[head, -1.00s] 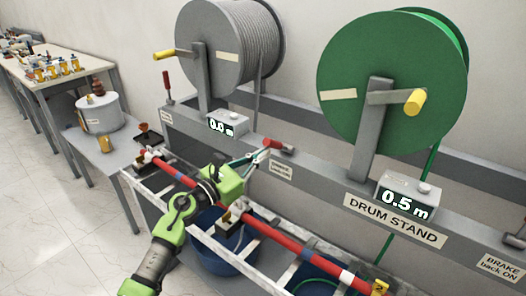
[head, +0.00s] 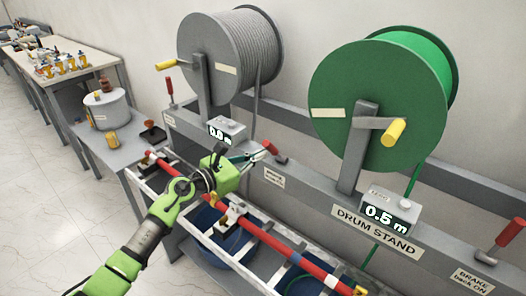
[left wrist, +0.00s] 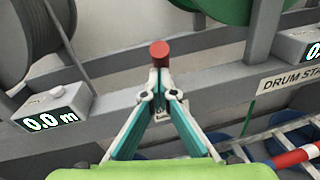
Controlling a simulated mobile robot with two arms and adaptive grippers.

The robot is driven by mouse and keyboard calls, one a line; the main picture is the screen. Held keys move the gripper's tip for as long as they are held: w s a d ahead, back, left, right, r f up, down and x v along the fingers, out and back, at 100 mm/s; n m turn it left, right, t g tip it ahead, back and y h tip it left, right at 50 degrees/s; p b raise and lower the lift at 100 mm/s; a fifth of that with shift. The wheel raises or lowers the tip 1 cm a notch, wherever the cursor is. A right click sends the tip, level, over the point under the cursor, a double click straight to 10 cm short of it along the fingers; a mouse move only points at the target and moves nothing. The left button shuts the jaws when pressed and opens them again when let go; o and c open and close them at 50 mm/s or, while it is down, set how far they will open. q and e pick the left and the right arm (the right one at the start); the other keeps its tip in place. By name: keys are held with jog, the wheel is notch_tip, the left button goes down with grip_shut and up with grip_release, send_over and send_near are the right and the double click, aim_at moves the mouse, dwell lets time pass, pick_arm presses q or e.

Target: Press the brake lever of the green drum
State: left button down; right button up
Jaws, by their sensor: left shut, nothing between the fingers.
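The green drum (head: 385,100) stands on the grey drum stand (head: 320,205), with a yellow crank and a counter (head: 388,212) reading 0.5 m. A red-handled lever (head: 272,151) leans forward from the stand's beam between the two drums. My left gripper (head: 258,157) is shut and empty, its fingertips close to this lever. In the left wrist view the lever's red end (left wrist: 160,52) shows just beyond the closed fingertips (left wrist: 160,92); I cannot tell whether they touch. Another red lever (head: 508,235) stands at the right, by a "BRAKE back ON" label. My right gripper is not in view.
A grey drum (head: 228,55) with a 0.0 m counter (head: 227,131) and an upright red lever (head: 169,86) is at the left. A red pole (head: 270,238) lies over a rack in front of the stand. A bench (head: 120,150) with a grey pot is further left.

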aim_at(265, 144)
pick_arm(q)
jog(key=w+d+r, duration=0.1)
jog(key=w+r, duration=0.1)
jog(key=shift+d+r, duration=0.35)
jog(key=shift+d, duration=0.05)
jog(key=shift+w+d+r, duration=0.4)
jog(key=shift+w+r, duration=0.2)
jog(key=shift+w, duration=0.2)
jog(key=shift+w+d+r+b, duration=0.4)
jog(key=shift+w+d+b, duration=0.2)
jog(key=shift+w, duration=0.15)
jog(key=shift+w+r, duration=0.1)
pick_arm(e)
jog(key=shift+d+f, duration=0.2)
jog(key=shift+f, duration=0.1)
pick_arm(q)
jog(key=shift+r, duration=0.1)
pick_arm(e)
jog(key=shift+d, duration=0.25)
